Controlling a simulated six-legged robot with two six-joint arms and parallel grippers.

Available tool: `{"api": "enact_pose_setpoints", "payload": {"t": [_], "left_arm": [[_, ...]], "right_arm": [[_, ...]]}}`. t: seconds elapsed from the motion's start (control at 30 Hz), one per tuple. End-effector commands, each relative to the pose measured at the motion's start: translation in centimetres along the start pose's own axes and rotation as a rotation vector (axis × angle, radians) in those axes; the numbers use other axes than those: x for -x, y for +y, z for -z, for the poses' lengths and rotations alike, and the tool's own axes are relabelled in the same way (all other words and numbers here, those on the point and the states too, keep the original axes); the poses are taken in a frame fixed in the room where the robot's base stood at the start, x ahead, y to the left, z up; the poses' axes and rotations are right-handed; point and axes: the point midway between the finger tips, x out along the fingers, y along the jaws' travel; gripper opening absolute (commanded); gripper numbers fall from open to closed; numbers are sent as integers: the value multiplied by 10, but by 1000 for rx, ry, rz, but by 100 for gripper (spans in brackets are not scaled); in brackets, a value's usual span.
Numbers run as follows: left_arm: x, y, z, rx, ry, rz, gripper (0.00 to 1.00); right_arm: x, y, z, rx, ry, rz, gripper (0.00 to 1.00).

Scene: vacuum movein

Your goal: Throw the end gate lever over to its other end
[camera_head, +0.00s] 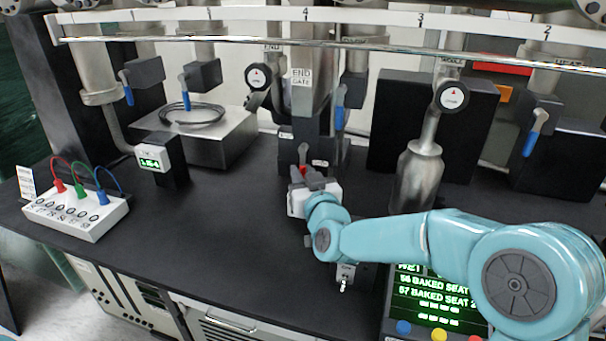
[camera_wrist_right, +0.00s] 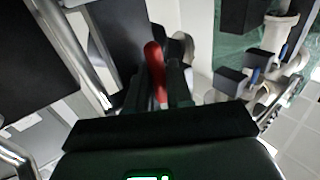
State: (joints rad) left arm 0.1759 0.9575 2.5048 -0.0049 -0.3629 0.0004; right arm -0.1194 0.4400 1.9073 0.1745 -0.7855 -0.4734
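The end gate lever (camera_head: 302,171) has a red handle and shows at the dark block below the "END GATE" label (camera_head: 301,77) in the head view. In the right wrist view the red handle (camera_wrist_right: 154,62) stands up between the dark fingers. My right gripper (camera_head: 304,180) is at the lever, its fingers pointing away toward the block. The fingers are close on both sides of the handle, but I cannot tell whether they press on it. The lever's lower part is hidden by the gripper. My left gripper is not in view.
Blue-handled valves (camera_head: 340,108) hang on both sides of the lever. A steel bottle-shaped fitting (camera_head: 419,175) stands to the right. A white box with cables (camera_head: 77,214) and a green readout (camera_head: 151,163) are left. The bench front left of my arm is clear.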

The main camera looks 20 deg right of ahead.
Motion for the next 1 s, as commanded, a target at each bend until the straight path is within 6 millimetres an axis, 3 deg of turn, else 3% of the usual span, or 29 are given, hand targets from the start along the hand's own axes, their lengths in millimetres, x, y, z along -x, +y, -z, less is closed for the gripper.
{"api": "enact_pose_setpoints", "payload": {"t": [0.17, 0.37, 0.63, 1.0], "left_arm": [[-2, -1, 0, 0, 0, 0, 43], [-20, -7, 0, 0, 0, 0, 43], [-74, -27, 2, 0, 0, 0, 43], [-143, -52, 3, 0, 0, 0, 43]], "right_arm": [[0, 0, -1, -4, 3, 0, 0], [-2, -3, -5, -45, 34, 0, 0], [-8, -12, -9, -198, 140, 1, 0], [-19, -29, 2, -490, 334, 2, 0]]}}
